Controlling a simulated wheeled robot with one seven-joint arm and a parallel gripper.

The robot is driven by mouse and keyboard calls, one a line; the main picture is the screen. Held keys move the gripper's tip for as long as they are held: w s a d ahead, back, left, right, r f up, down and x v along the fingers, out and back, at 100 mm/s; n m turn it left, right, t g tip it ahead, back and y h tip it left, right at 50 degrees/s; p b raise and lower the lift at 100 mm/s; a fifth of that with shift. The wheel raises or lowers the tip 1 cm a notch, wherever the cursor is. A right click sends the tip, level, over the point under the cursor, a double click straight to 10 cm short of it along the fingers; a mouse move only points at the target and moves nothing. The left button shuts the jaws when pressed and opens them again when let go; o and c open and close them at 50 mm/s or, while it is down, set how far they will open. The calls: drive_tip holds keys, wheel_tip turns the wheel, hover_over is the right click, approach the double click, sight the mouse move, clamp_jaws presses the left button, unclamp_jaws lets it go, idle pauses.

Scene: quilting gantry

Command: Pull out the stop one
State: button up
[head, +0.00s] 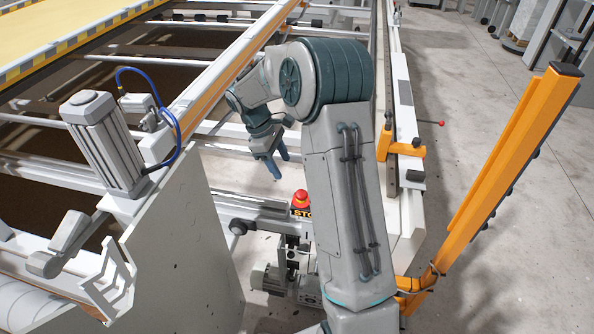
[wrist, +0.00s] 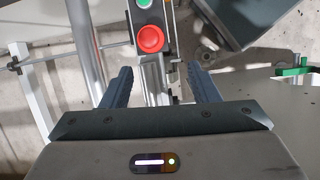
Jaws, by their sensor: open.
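A red mushroom-shaped stop button (head: 301,198) sits on a small control box on the machine, above a yellow label with partly hidden lettering that begins "STO". In the wrist view the red button (wrist: 150,39) is at the upper middle, beyond and between my fingertips, with a green button (wrist: 143,3) at the top edge above it. My gripper (head: 272,172) is open and empty. In the head view it hangs above and left of the red button, apart from it. In the wrist view both fingers of my gripper (wrist: 163,78) are spread wide.
White machine rails (head: 250,207) run beside the button. A grey motor cylinder (head: 103,140) with a blue hose stands at left. An orange post (head: 515,165) leans at right. A small red-tipped lever (head: 441,124) sticks out over the open floor at right.

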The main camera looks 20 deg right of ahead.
drive_tip(key=w+p, duration=0.2)
drive_tip(key=n+p, duration=0.1)
drive_tip(key=p, duration=0.1)
approach(300, 192)
drive_tip(key=x, duration=0.8)
drive_tip(key=shift+c, duration=0.3)
